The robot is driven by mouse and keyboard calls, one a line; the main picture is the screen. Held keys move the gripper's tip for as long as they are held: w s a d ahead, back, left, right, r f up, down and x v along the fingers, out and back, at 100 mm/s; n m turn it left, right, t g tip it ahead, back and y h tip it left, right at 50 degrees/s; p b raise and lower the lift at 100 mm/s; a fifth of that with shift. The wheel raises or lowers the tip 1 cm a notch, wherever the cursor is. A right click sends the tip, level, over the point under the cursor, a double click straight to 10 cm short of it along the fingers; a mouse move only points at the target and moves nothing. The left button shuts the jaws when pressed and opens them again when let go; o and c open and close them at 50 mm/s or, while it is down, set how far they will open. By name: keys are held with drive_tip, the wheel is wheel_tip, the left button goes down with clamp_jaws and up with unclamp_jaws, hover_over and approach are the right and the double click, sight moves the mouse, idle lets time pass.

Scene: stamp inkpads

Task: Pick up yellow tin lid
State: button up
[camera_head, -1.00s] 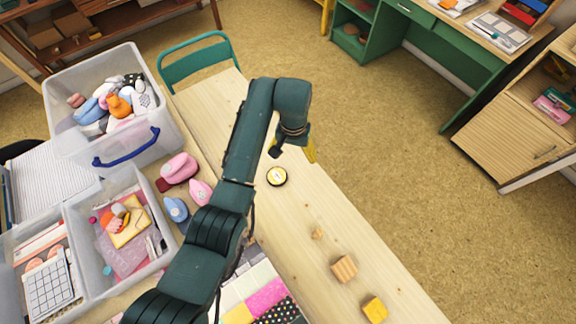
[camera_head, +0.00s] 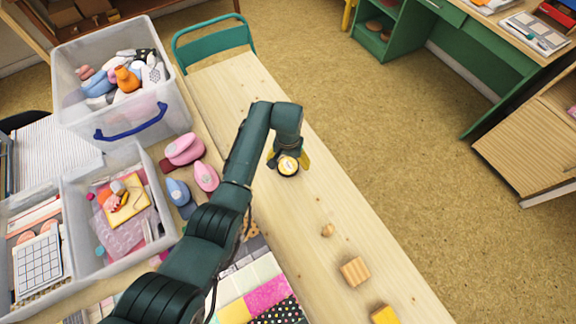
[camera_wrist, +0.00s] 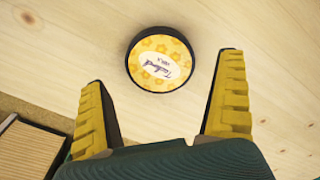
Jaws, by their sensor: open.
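The yellow tin lid (camera_wrist: 160,60) is round, with a yellow flowered top, a pale label and a dark rim. It lies on the pale wooden table. In the head view the lid (camera_head: 288,166) shows close to my gripper (camera_head: 287,160), partly hidden beside its yellow fingers. In the wrist view my gripper (camera_wrist: 163,100) is open and empty. Its two ridged yellow fingers stand apart, and the lid appears beyond their tips, between their lines. No contact with the lid shows.
On the same table lie a small wooden piece (camera_head: 327,230), a wooden block (camera_head: 355,271) and a yellow-topped block (camera_head: 384,314). Pink (camera_head: 184,150) and blue (camera_head: 178,192) punches and a clear bin (camera_head: 170,95) stand at the left. The table around the lid is clear.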

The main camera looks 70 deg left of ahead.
sight(288, 167)
wheel_tip(288, 167, down, 3)
drive_tip(key=shift+s+r+b, duration=0.1)
drive_tip(key=shift+b, duration=0.25)
drive_tip(key=c, duration=0.9)
